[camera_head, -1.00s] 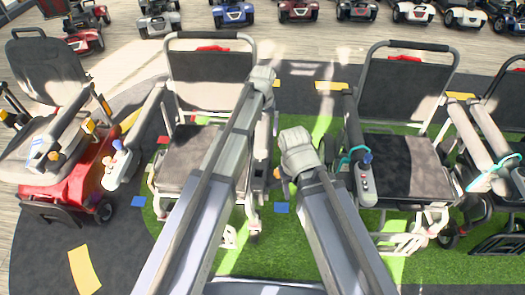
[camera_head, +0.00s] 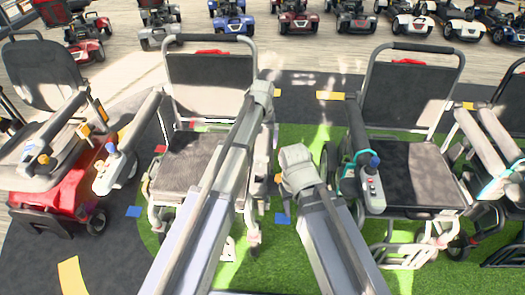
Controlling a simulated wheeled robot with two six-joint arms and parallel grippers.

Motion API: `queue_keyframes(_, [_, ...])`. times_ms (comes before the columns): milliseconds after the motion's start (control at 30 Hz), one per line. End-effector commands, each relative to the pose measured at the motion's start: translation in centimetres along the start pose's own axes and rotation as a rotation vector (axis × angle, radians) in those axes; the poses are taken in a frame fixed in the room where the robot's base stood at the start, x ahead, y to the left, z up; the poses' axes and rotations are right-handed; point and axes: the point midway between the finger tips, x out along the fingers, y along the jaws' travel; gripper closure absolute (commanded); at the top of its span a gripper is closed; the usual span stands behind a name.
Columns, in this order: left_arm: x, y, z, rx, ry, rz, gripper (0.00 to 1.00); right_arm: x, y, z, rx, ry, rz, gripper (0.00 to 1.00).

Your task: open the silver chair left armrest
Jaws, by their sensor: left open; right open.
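Two pale silver-framed chairs stand on the green floor, and I cannot tell which one the task names. The left one (camera_head: 208,75) has a dark back and seat. A raised grey armrest (camera_head: 140,122) with a blue-knobbed joystick is on its picture-left side. The right one (camera_head: 405,95) has an armrest (camera_head: 357,130) with a joystick panel on its picture-left side. My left gripper (camera_head: 262,90) is open in front of the left chair's right edge. My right gripper (camera_head: 294,162) is open and lower, between the chairs. Neither visibly holds anything; their fingers are hard to make out.
A red scooter (camera_head: 65,190) with a grey seat stands at the left. Another chair (camera_head: 505,110) is cut off at the right edge. A row of scooters (camera_head: 298,18) lines the back. Green floor (camera_head: 290,250) shows between the two chairs.

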Motion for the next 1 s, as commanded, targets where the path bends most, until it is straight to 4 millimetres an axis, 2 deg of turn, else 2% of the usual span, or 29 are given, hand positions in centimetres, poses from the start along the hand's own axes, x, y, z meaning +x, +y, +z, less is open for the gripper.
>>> queue_keyframes(33, [1.21,0.0,0.0,0.0,0.0,0.0,0.0,1.21,-0.12,-0.07,0.0,0.0,0.0,0.5])
queue_keyframes(133, [1.9,0.0,0.01,0.0,0.0,0.0,0.0,1.89,-0.18,-0.11,0.0,0.0,0.0,0.5])
queue_keyframes(500, [2.02,0.0,0.0,0.0,0.0,0.0,0.01,2.0,-0.19,-0.12,0.0,0.0,0.0,0.5])
queue_keyframes(1000, [2.02,0.0,0.01,0.0,0.0,0.0,0.57,2.01,-0.19,-0.12,0.0,0.0,0.0,0.5])
